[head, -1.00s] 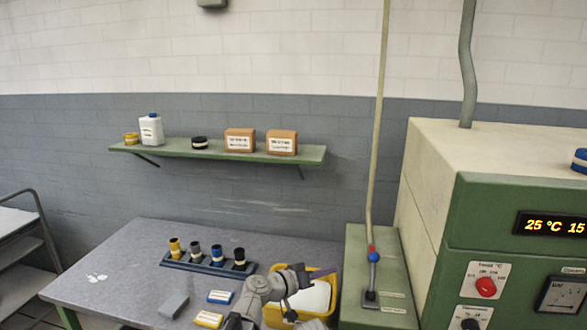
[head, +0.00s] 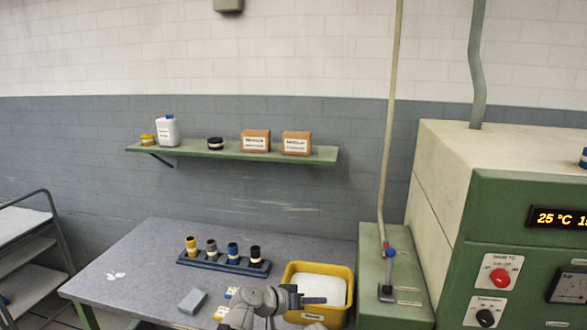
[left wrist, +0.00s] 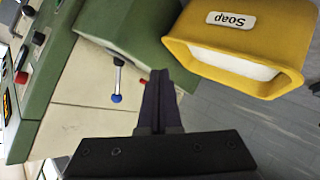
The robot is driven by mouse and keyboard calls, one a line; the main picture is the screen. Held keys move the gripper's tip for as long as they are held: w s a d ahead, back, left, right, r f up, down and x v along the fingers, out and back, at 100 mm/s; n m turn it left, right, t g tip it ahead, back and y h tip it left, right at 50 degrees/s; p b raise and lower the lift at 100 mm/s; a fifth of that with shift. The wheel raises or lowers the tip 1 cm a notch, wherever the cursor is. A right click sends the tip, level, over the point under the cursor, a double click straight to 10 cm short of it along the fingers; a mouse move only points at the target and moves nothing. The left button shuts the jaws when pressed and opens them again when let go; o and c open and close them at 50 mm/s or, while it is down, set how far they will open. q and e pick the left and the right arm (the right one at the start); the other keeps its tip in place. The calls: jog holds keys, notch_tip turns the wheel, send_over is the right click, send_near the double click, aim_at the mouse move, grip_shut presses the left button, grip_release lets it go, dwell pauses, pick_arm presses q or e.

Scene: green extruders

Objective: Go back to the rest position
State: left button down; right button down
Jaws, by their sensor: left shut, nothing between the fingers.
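My left gripper (head: 318,300) is at the lower middle of the head view, in front of the yellow soap box (head: 340,275) on the table. Its fingers are together and hold nothing. In the left wrist view the closed dark fingers (left wrist: 158,85) point up, apart from the yellow box labelled Soap (left wrist: 232,40). My right gripper shows in neither view.
The grey table (head: 150,255) bears a rack (head: 225,265) with several coloured-top pieces, a grey block (head: 192,301) and small labelled blocks. The green machine (head: 530,240) stands right, with a lever (head: 387,290) beside the box. A wall shelf (head: 230,152) hangs behind.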

pick_arm(q)
jog(key=s+a+f+n+g+y, duration=0.2)
jog(key=s+a+f+y, duration=0.25)
jog(key=a, duration=0.35)
jog(key=s+a+f+n+g+y, duration=0.1)
jog(key=s+a+f+g+y, duration=0.2)
jog(key=s+a, duration=0.4)
jog(key=s+a+f+n+g+y, duration=0.1)
jog(key=s+a+f+n+y, duration=0.1)
jog(key=s+a+f+y, duration=0.45)
jog(key=s+d+r+m+h, duration=0.2)
jog(key=s+d+m, duration=0.1)
jog(key=d, duration=0.6)
jog(key=shift+d+m+g, duration=0.15)
jog(key=shift+m+g, duration=0.15)
jog(key=shift+m, duration=0.3)
jog(key=shift+d, duration=0.1)
